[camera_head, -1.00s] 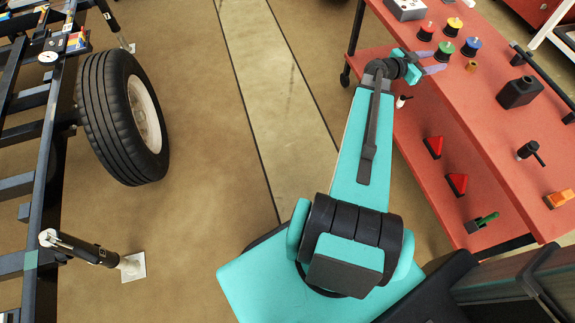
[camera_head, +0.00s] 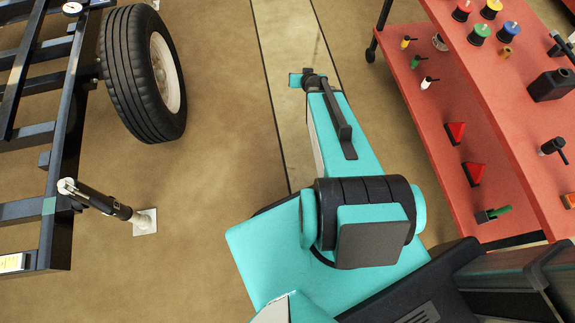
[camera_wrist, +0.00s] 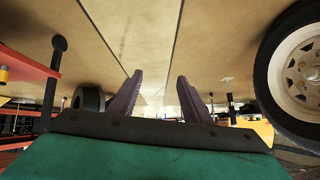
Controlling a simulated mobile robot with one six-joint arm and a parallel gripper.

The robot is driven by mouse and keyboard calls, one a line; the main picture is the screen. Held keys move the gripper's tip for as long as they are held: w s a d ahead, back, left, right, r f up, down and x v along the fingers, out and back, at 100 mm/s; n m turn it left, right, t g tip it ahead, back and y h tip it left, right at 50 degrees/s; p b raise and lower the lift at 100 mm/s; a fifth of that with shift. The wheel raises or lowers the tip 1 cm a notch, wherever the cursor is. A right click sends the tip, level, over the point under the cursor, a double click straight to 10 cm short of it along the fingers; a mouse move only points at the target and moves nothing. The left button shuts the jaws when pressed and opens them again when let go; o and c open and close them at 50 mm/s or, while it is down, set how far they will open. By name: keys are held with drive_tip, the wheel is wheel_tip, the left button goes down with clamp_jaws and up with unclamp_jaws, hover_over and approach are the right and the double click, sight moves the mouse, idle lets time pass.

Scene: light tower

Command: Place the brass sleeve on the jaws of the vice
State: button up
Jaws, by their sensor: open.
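A small brass sleeve (camera_head: 505,53) stands on the red trolley's upper top in the head view, just beside the blue-topped and green-topped spools. My gripper (camera_wrist: 160,83) is open in the wrist view, with two purple-grey fingers apart and nothing between them. In the head view its teal hand (camera_head: 296,80) is over the bare floor, left of the trolley and well away from the sleeve; the fingers are hidden there. I cannot make out the vice in these frames.
A dark frame with a large wheel (camera_head: 145,75) stands at the left. Open floor (camera_head: 225,130) lies between.

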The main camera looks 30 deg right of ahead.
drive_tip(key=s+a+f+n+g+y, duration=0.2)
drive_tip(key=s+a+f+g, duration=0.1)
drive_tip(key=s+a+f, duration=0.4)
drive_tip(key=s+a+f+n+g+y, duration=0.1)
drive_tip(key=s+a+f+g+y, duration=0.2)
drive_tip(key=a, duration=0.7)
drive_tip(key=s+a+f+g+h, duration=0.1)
drive_tip(key=s+g, duration=0.1)
drive_tip(key=s, duration=0.6)
drive_tip(key=s+a+f+n+g+h, duration=0.1)
drive_tip(key=s+a+f+g, duration=0.1)
drive_tip(key=s, duration=0.6)
drive_tip(key=s+a+f+n+g+h, duration=0.1)
drive_tip(key=s+g, duration=0.3)
drive_tip(key=s, duration=0.4)
drive_tip(key=shift+a+f, duration=0.4)
drive_tip(key=shift+a, duration=0.1)
drive_tip(key=shift+c, duration=0.4)
